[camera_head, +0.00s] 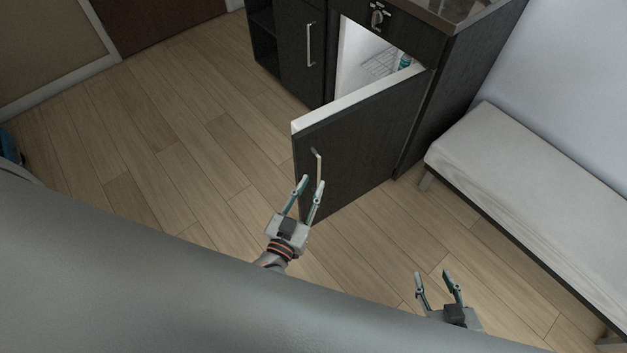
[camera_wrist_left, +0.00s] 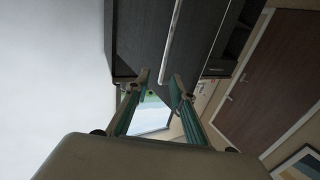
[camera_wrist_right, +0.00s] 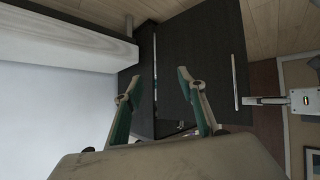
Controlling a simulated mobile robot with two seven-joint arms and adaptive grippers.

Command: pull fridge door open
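The dark fridge door (camera_head: 352,150) stands partly open, swung out from the cabinet, with its pale inner edge showing. Its slim metal handle (camera_head: 319,168) is near the door's free edge; it also shows in the left wrist view (camera_wrist_left: 171,42) and the right wrist view (camera_wrist_right: 236,80). My left gripper (camera_head: 311,182) is open, its fingertips close to the handle's lower end. In the left wrist view the handle's end lies between the fingertips; I cannot tell whether they touch it. My right gripper (camera_head: 433,276) is open and empty, apart from the door.
The white fridge interior (camera_head: 358,62) holds a wire shelf and a small teal bottle (camera_head: 405,62). A cabinet door with a handle (camera_head: 309,44) is to its left. A pale cushioned bench (camera_head: 530,180) stands at the right. The wood floor left of the door is clear.

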